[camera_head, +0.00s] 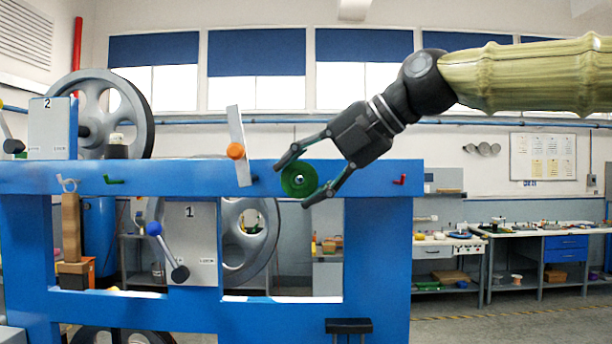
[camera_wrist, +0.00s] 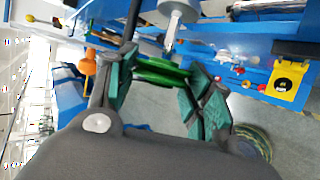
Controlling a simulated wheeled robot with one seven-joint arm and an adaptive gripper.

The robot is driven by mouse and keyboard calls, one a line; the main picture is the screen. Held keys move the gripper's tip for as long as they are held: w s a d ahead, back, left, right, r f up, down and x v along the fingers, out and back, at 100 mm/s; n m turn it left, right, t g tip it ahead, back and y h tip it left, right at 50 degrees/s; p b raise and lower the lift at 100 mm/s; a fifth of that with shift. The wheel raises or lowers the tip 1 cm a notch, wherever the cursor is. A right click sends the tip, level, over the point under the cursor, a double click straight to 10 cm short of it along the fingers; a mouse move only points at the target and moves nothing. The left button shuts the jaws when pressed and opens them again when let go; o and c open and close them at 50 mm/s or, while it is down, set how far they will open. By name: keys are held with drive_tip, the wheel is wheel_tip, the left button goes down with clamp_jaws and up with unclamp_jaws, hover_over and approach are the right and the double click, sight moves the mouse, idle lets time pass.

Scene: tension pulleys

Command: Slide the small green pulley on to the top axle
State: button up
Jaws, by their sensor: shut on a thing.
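My gripper (camera_head: 292,186) is shut on the small green pulley (camera_head: 300,182), holding it by its rim in front of the blue frame's top beam (camera_head: 205,177). In the wrist view my gripper (camera_wrist: 162,66) has the pulley (camera_wrist: 165,73) edge-on between its green pads. A stepped silver shaft (camera_wrist: 176,20), which looks like the top axle, points at the pulley, its thin tip close by. I cannot tell whether the tip is inside the bore.
A tilted plate lever (camera_head: 239,130) with an orange knob (camera_head: 235,151) stands just left of the pulley. Open space lies in front.

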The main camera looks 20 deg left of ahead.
drive_tip(key=shift+w+a, duration=0.1)
drive_tip(key=shift+w, duration=0.1)
idle(0.5)
drive_tip(key=shift+w+a+p, duration=0.1)
drive_tip(key=shift+w+p, duration=0.25)
drive_tip(key=shift+p, duration=0.05)
drive_tip(key=shift+w, duration=0.3)
drive_tip(key=shift+w+a+p, duration=0.15)
drive_tip(key=shift+w+p, duration=0.2)
drive_tip(key=shift+p, duration=0.05)
drive_tip(key=shift+w+a+r+p, duration=0.15)
drive_tip(key=shift+w+p, duration=0.25)
drive_tip(key=shift+w, duration=0.2)
drive_tip(key=shift+w+a+f+p, duration=0.15)
drive_tip(key=shift+w+p, duration=0.2)
drive_tip(key=shift+w, duration=0.2)
idle(1.0)
drive_tip(key=o, duration=1.1)
drive_tip(key=shift+w, duration=0.1)
drive_tip(key=shift+o, duration=0.7)
drive_tip(key=shift+o, duration=0.7)
